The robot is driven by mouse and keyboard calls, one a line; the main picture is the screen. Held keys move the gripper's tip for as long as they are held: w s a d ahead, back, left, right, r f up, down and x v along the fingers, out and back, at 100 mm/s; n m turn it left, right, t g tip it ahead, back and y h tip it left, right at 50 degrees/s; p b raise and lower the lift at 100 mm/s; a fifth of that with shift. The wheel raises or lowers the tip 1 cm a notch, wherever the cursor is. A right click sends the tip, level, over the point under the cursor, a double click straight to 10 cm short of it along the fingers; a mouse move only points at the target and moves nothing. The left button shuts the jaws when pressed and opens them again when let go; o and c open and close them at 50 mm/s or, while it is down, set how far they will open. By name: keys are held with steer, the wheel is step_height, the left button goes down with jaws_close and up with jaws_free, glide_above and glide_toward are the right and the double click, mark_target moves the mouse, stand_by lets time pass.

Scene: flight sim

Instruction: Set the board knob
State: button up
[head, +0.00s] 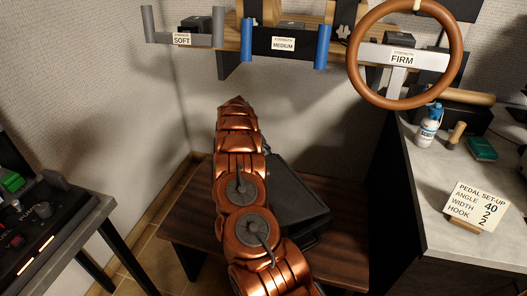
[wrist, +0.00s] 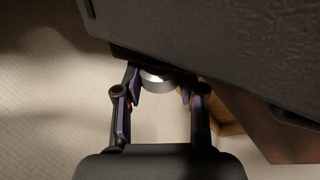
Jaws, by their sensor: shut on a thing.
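In the wrist view my gripper (wrist: 160,85) has its two purple-padded fingers on either side of a round silver knob (wrist: 157,79). It is shut on the knob, which sits at the edge of a dark board (wrist: 215,45). The knob's markings are not visible. In the head view the dark board (head: 292,200) lies on a brown wooden bench, partly behind my copper arm. My gripper and the knob are hidden there. A card (head: 478,207) at the right reads "PEDAL SET-UP, ANGLE 40, WIDTH 2, HOOK 2".
The wooden bench (head: 205,228) stands against the grey wall. A counter (head: 430,180) with a bottle stands right. A control panel (head: 40,225) stands left.

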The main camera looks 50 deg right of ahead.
steer(key=shift+d+t+y+p, duration=0.1)
steer(key=shift+t+y+p, duration=0.25)
steer(key=shift+y, duration=0.65)
steer(key=o, duration=1.1)
steer(key=shift+o, duration=0.2)
steer(key=shift+r, duration=0.15)
steer(key=v, duration=1.1)
steer(key=shift+r, duration=0.35)
steer(key=shift+w+a, duration=0.1)
steer(key=shift+a, duration=0.15)
